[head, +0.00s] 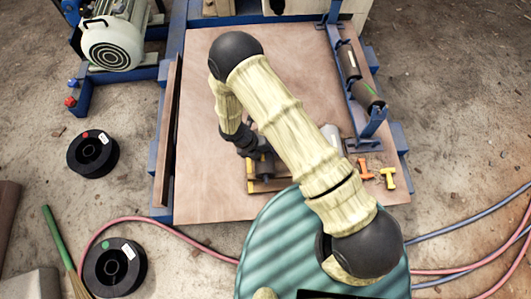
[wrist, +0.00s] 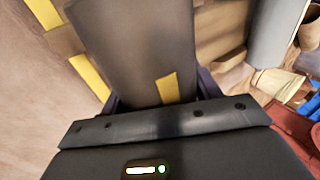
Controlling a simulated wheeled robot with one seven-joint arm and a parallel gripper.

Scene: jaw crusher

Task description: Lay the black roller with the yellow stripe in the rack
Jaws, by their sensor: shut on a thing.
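The dark roller with a yellow stripe (wrist: 150,50) fills the upper middle of the wrist view, between my fingers. It also shows in the head view (head: 264,169), partly hidden by my gripper and arm. My gripper (head: 256,152) is shut on it, low over the wooden platform. I cannot tell whether the roller is clear of the yellow-marked wooden holder under it. The blue rack (head: 373,124) stands along the platform's right side. It holds two dark rollers, one with a white mark (head: 348,62) and one with a green stripe (head: 368,93).
The yellow-marked wooden holder (head: 252,186) lies by my gripper. A grey cylinder (head: 331,137), an orange tool (head: 364,168) and a yellow tool (head: 387,177) lie on the platform (head: 200,185) to the right. The platform is clear between holder and left rail.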

